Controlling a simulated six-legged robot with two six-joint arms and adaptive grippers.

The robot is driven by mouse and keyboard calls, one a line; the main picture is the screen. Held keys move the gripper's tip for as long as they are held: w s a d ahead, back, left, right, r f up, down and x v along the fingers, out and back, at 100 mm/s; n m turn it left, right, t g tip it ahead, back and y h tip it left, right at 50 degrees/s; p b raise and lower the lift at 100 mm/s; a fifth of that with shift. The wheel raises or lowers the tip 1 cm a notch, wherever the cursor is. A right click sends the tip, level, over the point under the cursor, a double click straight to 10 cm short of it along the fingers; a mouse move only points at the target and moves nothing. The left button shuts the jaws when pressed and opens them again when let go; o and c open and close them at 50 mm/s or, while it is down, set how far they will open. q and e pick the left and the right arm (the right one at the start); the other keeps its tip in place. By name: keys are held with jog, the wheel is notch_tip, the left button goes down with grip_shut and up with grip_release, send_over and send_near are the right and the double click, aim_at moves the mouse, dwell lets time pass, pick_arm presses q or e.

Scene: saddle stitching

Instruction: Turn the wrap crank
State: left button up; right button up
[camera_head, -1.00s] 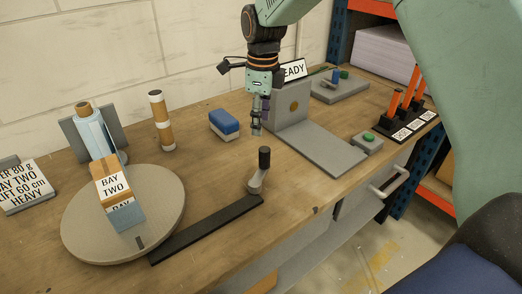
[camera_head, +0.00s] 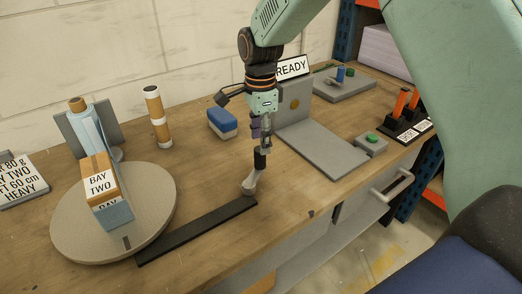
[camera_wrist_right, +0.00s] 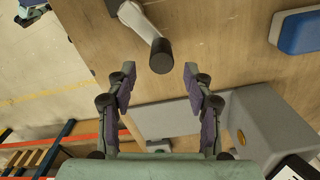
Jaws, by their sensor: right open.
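The wrap crank has a black upright handle (camera_head: 260,160) on a grey arm (camera_head: 250,184), at the right end of a black bar (camera_head: 200,229) that runs to the round grey turntable (camera_head: 75,235). My right gripper (camera_head: 263,148) is just above the handle, pointing down. In the right wrist view the open fingers (camera_wrist_right: 159,85) stand either side of the line to the handle (camera_wrist_right: 161,57), whose end shows slightly beyond the fingertips. I see no contact.
A grey plate with an upright (camera_head: 325,148) and a green-button box (camera_head: 371,145) lie to the right. The table in front of the plate is bare.

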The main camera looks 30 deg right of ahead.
aim_at(259, 149)
notch_tip(259, 149, down, 4)
jog(key=shift+w+a+r, duration=0.1)
jog(key=shift+a, duration=0.05)
jog(key=shift+d+f+b, duration=0.2)
jog(key=shift+f+b, duration=0.1)
jog(key=shift+f, duration=0.05)
jog(key=shift+a, duration=0.15)
jog(key=shift+c, duration=0.9)
jog(key=c, duration=0.5)
grip_shut()
